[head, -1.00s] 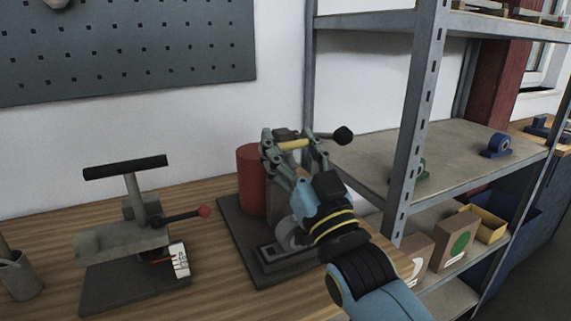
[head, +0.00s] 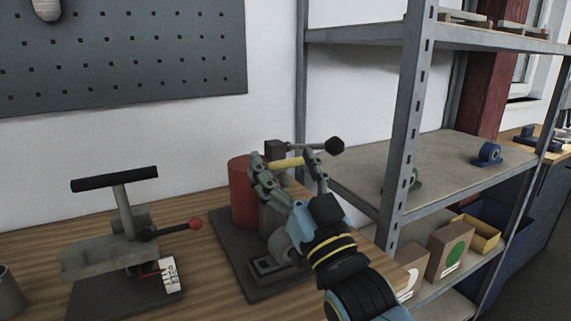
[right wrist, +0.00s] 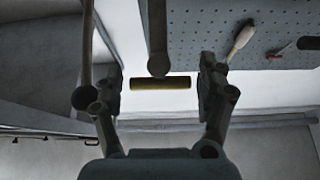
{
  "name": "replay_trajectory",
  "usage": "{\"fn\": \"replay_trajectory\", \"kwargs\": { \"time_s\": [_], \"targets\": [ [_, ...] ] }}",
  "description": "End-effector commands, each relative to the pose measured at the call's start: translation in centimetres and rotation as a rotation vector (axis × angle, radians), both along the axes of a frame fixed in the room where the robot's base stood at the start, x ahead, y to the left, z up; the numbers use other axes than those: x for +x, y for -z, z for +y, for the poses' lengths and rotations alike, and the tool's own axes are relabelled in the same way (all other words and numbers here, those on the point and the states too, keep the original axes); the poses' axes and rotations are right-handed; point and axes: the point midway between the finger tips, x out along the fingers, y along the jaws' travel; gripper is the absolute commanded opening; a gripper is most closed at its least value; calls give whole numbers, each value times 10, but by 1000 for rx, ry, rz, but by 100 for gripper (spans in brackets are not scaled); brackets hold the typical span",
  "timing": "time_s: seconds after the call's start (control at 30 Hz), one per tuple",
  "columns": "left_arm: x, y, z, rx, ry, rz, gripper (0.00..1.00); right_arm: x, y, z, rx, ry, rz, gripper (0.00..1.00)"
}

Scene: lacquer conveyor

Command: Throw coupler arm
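The machine on the bench has a dark base plate (head: 268,285), a grey post and a rod ending in a black ball (head: 334,146). A short yellow bar (head: 288,162) sits high on it; which part is the coupler arm I cannot tell for sure. My right gripper (head: 287,166) is open, one finger at each end of the bar. In the right wrist view the bar (right wrist: 160,83) lies between the spread fingertips, with a gap at each end. A grey rod hangs above it, and a ball-ended rod passes beside the left finger. My left gripper is not in view.
A red cylinder (head: 242,192) stands at the machine's back left. A second device (head: 122,225) with a black T-handle and red-knobbed lever stands at left. A metal shelf (head: 400,125) rises close on the right, with boxes below. Bare bench lies between the devices.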

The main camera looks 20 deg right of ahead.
Motion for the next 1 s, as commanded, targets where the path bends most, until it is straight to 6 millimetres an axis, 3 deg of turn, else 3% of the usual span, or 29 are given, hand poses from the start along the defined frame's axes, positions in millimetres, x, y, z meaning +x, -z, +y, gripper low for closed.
{"fn": "replay_trajectory", "kwargs": {
  "time_s": [0.37, 0.8, 1.0],
  "targets": [
    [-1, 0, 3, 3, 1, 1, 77, -4, 1, 0, 0, 0, -4, 81],
    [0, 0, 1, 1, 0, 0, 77, -81, 43, -3, 0, 0, -1, 81],
    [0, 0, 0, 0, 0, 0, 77, -102, 54, -3, 0, 0, -2, 81]
  ]
}}
